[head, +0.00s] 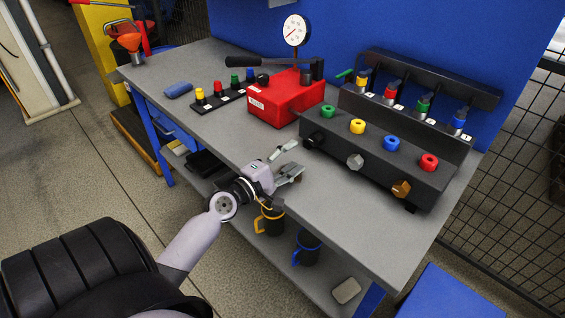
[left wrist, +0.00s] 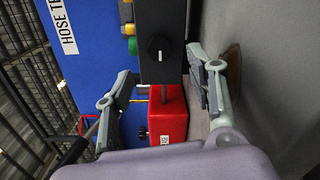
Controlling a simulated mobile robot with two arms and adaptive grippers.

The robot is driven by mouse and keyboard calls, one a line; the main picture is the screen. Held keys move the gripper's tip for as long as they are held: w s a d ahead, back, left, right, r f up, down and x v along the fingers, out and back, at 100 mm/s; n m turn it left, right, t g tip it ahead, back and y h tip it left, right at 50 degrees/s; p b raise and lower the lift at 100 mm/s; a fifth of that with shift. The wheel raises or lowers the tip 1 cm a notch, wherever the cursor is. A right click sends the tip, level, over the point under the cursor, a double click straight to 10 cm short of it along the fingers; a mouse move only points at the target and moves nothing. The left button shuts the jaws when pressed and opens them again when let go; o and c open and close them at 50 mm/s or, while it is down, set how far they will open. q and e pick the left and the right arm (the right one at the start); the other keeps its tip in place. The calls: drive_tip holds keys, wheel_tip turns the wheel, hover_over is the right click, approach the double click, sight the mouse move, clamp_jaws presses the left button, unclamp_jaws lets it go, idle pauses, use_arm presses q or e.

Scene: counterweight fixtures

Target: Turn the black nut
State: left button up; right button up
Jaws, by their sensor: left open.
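The black nut (head: 312,140) sits on the front face of a long dark block (head: 345,150), at its left end. A silver nut (head: 355,161) and a bronze nut (head: 401,188) sit farther right on the same face. My left gripper (head: 287,162) is open and empty, in front of the black nut and apart from it. In the left wrist view the black nut (left wrist: 159,48) shows with a pale mark, beyond and between the spread fingers of the left gripper (left wrist: 165,82). My right gripper is not in view.
Green, yellow, blue and red knobs top the block; a dark rack (head: 420,85) stands behind it. A red box (head: 285,98) with a black lever and a gauge (head: 296,30) stand to the left. The grey bench top (head: 340,215) is clear in front. Mugs hang below its edge.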

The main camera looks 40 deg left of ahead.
use_arm(q)
drive_tip(key=shift+s+a, duration=0.1)
drive_tip(key=shift+s, duration=1.5)
